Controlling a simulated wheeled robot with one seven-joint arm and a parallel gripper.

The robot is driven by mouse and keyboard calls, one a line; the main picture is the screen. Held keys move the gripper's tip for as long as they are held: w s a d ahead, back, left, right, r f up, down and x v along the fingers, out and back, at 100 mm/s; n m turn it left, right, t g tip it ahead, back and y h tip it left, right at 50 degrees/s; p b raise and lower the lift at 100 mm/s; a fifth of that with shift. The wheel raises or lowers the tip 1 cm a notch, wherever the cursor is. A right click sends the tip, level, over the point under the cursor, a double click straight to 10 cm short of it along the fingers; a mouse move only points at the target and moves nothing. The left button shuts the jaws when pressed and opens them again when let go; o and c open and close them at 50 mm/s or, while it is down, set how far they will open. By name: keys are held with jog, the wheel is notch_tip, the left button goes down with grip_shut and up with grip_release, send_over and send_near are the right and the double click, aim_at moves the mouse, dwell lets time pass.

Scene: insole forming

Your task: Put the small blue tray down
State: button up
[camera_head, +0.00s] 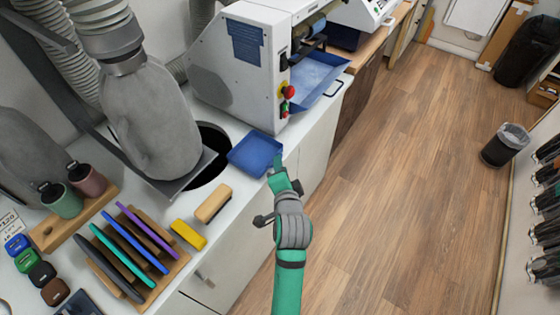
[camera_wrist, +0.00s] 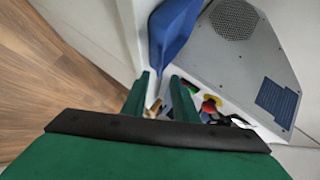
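The small blue tray (camera_head: 256,152) is at the front edge of the white counter, between the round dark opening and the grey-white machine. In the wrist view the tray (camera_wrist: 172,32) shows nearly edge-on, its near end between my fingertips. My green gripper (camera_head: 277,166) is at the tray's right corner; in the wrist view my gripper's two fingers (camera_wrist: 163,76) stand a little apart with the tray's edge between them. I cannot tell whether the tray's underside touches the counter.
The machine (camera_head: 244,68) with a red button stands behind the tray, and a larger blue tray (camera_head: 316,75) sits at its front. The dark opening (camera_head: 211,150) is at left. A wooden brush (camera_head: 213,204), a yellow block (camera_head: 188,234) and a rack of insoles (camera_head: 135,250) are nearer.

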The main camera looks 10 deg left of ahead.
jog(key=v, duration=0.6)
jog(key=s+d+f+n+t+h, duration=0.1)
jog(key=s+d+f+n, duration=0.1)
jog(key=s+d+f, duration=0.4)
jog(key=s+d+f+n+h, duration=0.2)
jog(key=s+f, duration=0.2)
jog(key=s, duration=0.5)
jog(key=s+d+r+n+t+h, duration=0.1)
jog(key=s+n, duration=0.5)
jog(key=s, duration=1.1)
jog(key=shift+s+d+r+t+h, duration=0.3)
jog(key=shift+d+r, duration=0.2)
jog(key=shift+d, duration=0.1)
